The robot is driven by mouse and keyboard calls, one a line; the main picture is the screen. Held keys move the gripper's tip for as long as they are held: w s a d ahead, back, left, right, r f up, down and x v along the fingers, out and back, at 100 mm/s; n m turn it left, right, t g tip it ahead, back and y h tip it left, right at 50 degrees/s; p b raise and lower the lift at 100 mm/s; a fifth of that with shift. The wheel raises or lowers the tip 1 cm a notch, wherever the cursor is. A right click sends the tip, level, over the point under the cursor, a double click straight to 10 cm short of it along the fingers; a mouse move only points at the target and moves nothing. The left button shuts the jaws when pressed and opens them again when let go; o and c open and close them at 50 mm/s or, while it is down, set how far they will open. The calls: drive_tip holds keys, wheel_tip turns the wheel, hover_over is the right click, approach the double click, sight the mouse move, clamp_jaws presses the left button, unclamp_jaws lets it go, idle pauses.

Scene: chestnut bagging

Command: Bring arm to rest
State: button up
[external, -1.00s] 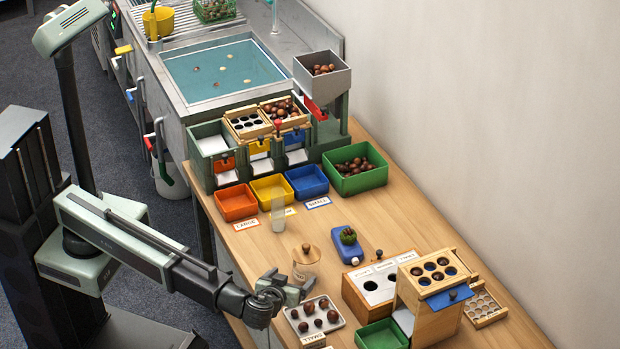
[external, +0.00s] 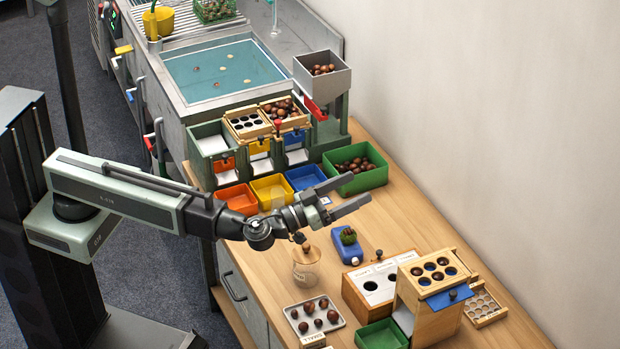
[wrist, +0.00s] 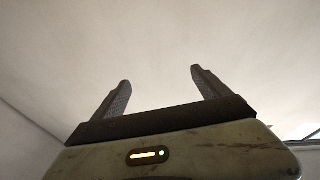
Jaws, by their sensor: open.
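My gripper (external: 361,189) is open and empty. It is raised above the wooden table (external: 400,225) and its fingers point toward the wall. In the external view it overlaps the front of the blue bin and the spot where the small label lay. In the wrist view its two fingers (wrist: 160,78) stand apart with only pale wall or ceiling beyond them. My arm reaches out over the table's left edge. The glass jar with a wooden lid (external: 306,268) stands below my wrist. The tray of chestnuts (external: 314,318) lies at the table's front.
Orange (external: 236,199) and yellow (external: 272,190) bins sit before the sorting stand. A green crate of chestnuts (external: 368,180) is behind my fingers. A blue holder (external: 346,250), a wooden box (external: 372,293) and a wooden dispenser (external: 432,318) stand to the right. The wall (external: 520,120) borders the table.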

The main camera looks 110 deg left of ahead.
drive_tip(key=w+d+m+t+h+p, duration=0.2)
drive_tip(key=w+d+m+t+h, duration=0.2)
drive_tip(key=d+m+h, duration=0.6)
drive_tip(key=s+d+f+m+g+h, duration=0.2)
drive_tip(key=s+d+f+g+h, duration=0.15)
drive_tip(key=f, duration=0.45)
drive_tip(key=s+d+f+m+g+h, duration=0.25)
drive_tip(key=d+f+g+h, duration=0.2)
drive_tip(key=f, duration=0.25)
drive_tip(key=s+a+f+n+g+y, duration=0.2)
drive_tip(key=s+f+g, duration=0.3)
drive_tip(key=s, duration=0.5)
drive_tip(key=s+a+f+n+g+y, duration=0.2)
drive_tip(key=s+a+f+g, duration=0.2)
drive_tip(key=s, duration=0.7)
wheel_tip(320, 180, down, 2)
drive_tip(key=g, duration=0.2)
drive_tip(key=shift+g+p, duration=0.3)
drive_tip(key=shift+n, duration=0.25)
